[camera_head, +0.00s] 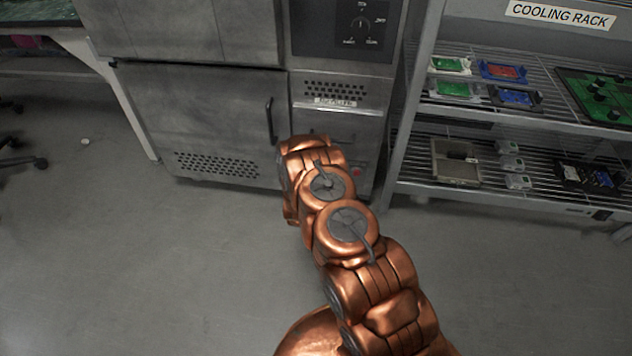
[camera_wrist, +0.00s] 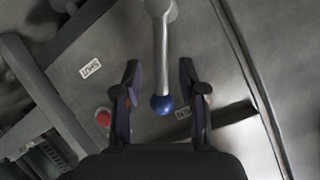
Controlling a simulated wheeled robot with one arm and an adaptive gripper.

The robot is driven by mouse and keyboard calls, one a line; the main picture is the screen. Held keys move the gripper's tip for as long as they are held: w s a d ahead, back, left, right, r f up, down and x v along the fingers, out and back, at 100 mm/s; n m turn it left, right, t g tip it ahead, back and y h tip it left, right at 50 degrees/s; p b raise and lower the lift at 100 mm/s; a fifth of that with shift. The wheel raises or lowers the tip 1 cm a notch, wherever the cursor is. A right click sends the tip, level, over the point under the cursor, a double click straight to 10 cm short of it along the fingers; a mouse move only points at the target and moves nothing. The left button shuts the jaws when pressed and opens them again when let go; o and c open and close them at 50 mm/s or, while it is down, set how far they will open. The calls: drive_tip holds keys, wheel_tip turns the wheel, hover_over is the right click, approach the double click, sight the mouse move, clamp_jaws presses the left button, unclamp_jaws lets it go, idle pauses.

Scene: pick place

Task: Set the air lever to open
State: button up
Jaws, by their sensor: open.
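The air lever (camera_wrist: 162,45) shows in the wrist view as a grey rod with a blue ball (camera_wrist: 162,104) at its end. It runs down the picture from a round pivot at the top. My gripper (camera_wrist: 160,75) is open, with one finger on each side of the rod and visible gaps on both sides. A label that appears to read "SHUT" (camera_wrist: 90,66) is left of the lever. Another label (camera_wrist: 183,114), partly hidden by the right finger, is near the ball. In the head view my arm hides the gripper and the lever.
A red button (camera_wrist: 103,118) is left of my gripper in the wrist view. The grey machine (camera_head: 215,110) stands ahead, with a door handle (camera_head: 270,120). The cooling rack (camera_head: 425,110) with several trays stands to its right.

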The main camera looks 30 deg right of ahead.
drive_tip(key=v, duration=0.9)
drive_tip(key=shift+s+a+r, duration=0.15)
drive_tip(key=shift+s+a, duration=0.05)
idle(0.3)
drive_tip(key=a+r+n+g+y+p, duration=0.25)
drive_tip(key=a+r+p, duration=0.4)
drive_tip(key=r, duration=0.65)
drive_tip(key=a+r+n+g+y+p, duration=0.15)
drive_tip(key=a+r+y+p, duration=0.4)
drive_tip(key=r, duration=0.85)
drive_tip(key=s+a+r+n+p, duration=0.1)
drive_tip(key=s+a+r+p, duration=0.15)
drive_tip(key=r, duration=0.25)
drive_tip(key=s+a+r+n+p, duration=0.2)
drive_tip(key=a+r, duration=0.2)
drive_tip(key=r, duration=0.2)
drive_tip(key=s+r+n+g+y+p, duration=0.1)
drive_tip(key=s+r+n+g+p, duration=0.25)
drive_tip(key=s+r+p, duration=0.85)
drive_tip(key=s+d+r+n+g+p, duration=0.1)
drive_tip(key=s+d+r+g+p, duration=0.1)
drive_tip(key=s+r, duration=0.9)
drive_tip(key=s+d+r+n+g+h+p, duration=0.1)
drive_tip(key=s+d+r+n+g+p, duration=0.1)
drive_tip(key=s+r, duration=0.8)
drive_tip(key=s+g, duration=0.1)
drive_tip(key=s, duration=0.4)
drive_tip(key=shift+r+h, duration=0.3)
drive_tip(key=shift+r, duration=0.1)
